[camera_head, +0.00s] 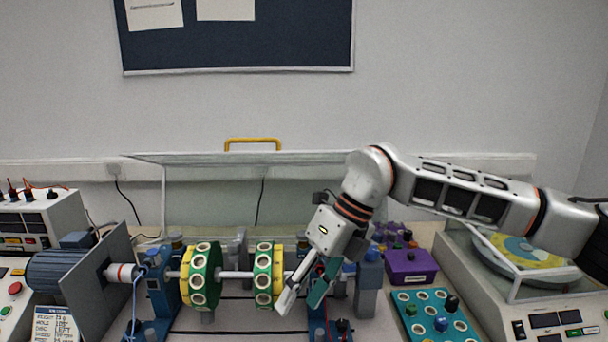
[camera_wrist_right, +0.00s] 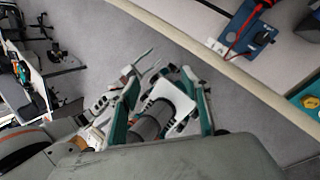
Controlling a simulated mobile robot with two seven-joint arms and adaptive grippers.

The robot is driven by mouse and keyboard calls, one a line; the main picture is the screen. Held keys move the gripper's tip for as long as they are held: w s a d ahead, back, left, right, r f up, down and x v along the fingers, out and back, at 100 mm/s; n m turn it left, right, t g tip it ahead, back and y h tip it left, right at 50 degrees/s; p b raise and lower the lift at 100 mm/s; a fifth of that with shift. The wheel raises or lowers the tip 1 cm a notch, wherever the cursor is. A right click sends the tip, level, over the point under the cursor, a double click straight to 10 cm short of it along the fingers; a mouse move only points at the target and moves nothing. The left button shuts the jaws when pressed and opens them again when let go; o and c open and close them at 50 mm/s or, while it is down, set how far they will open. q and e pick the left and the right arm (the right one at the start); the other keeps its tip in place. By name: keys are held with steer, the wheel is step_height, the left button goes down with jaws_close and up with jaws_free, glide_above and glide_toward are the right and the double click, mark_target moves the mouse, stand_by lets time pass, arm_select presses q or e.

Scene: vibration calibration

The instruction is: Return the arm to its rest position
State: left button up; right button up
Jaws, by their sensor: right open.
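My right arm (camera_head: 470,190) reaches in from the right, and its gripper (camera_head: 303,297) hangs tilted downward in front of the shaft rig, just right of the right-hand green and yellow disc (camera_head: 264,275). Its two fingers are spread apart, with nothing seen held. In the right wrist view the teal-sided fingers (camera_wrist_right: 165,97) are also apart. White and grey parts show between and beyond them, above the floor; I cannot tell whether they are mine. The gripper hides part of the rig's right end. My left gripper is not in view.
A second disc (camera_head: 201,275) sits on the shaft beside the motor (camera_head: 55,272). A clear raised cover (camera_head: 215,200) with a yellow handle stands behind. A purple box (camera_head: 408,266), a teal hole tray (camera_head: 436,316) and a balance machine (camera_head: 520,290) lie to the right, beneath the arm.

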steer(key=s+a+n+g+y, duration=0.1)
steer(key=s+a+g+y, duration=0.1)
steer(key=s+a+y, duration=0.5)
steer(key=s+a+r+y, duration=0.3)
steer(key=a+r+y, duration=0.1)
steer(key=a+r, duration=0.45)
step_height(320, 180, up, 5)
steer(key=w+m+t+y, duration=0.2)
steer(key=m+t+y, duration=0.1)
steer(key=m+y, duration=0.15)
steer(key=w+d+m+t+h, duration=0.4)
steer(key=w+d+m+t, duration=0.75)
steer(key=m+t, duration=0.6)
steer(key=d+f+m+h, duration=1.3)
steer(key=d+f+h, duration=0.3)
steer(key=d+f, duration=0.55)
steer(key=s+d+f+m+g+h, duration=0.3)
steer(key=s+d+f+g+h, duration=0.5)
steer(key=s+d+f, duration=1.2)
steer(key=a+f+m+t+y, duration=0.2)
steer(key=a+f+y, duration=0.8)
steer(key=a, duration=0.7)
step_height(320, 180, down, 2)
steer(key=shift+f+m, duration=0.1)
steer(key=shift+m, duration=0.2)
